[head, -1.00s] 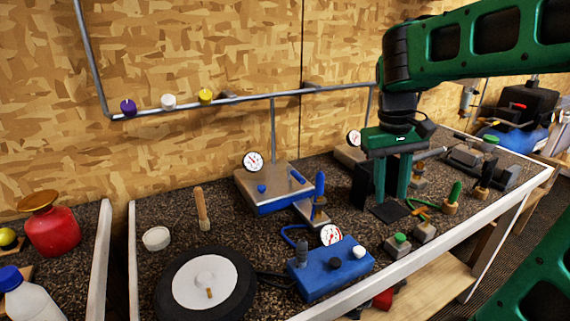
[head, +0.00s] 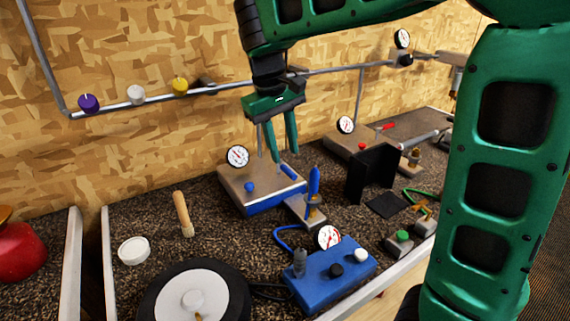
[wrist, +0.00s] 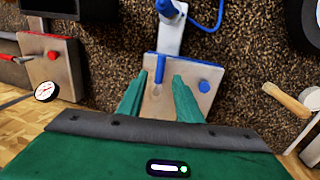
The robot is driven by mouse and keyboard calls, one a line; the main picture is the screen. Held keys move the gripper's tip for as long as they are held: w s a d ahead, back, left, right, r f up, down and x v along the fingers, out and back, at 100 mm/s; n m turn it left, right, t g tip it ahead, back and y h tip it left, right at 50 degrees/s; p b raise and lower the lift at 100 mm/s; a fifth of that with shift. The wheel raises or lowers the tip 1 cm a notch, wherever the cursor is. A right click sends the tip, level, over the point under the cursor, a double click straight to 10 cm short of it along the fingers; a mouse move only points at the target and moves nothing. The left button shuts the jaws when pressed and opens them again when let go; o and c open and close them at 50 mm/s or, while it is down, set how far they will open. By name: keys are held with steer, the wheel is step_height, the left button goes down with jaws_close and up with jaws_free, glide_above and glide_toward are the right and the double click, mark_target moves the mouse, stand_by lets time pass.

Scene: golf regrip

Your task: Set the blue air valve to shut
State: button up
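The blue air valve is a blue lever (head: 290,172) on top of a metal-topped box with blue sides (head: 240,188). A blue round knob (head: 249,187) and a white gauge (head: 237,156) belong to the same box. My gripper (head: 285,157) is open and empty, pointing down just above the lever. In the wrist view the lever (wrist: 160,68) appears between the two spread fingertips (wrist: 158,78), lying roughly along the fingers' direction. The blue knob (wrist: 205,86) is just right of the right finger there. I see no clear contact with the lever.
A similar box with a red lever (head: 386,127) stands to the right. An upright blue handle (head: 314,184) and a blue box (head: 335,275) with gauge are in front. A wheel (head: 240,290) and a wooden-handled tool (head: 183,213) lie left. A pipe runs along the wall behind.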

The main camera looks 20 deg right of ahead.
mark_target(288, 170)
steer(key=shift+d+f, duration=0.2)
steer(key=shift+f, duration=0.7)
steer(key=shift+d+f, duration=0.15)
steer(key=shift+f, duration=0.75)
steer(key=shift+d+f, duration=0.2)
steer(key=shift+f, duration=0.7)
steer(key=shift+c, duration=0.4)
jaws_close()
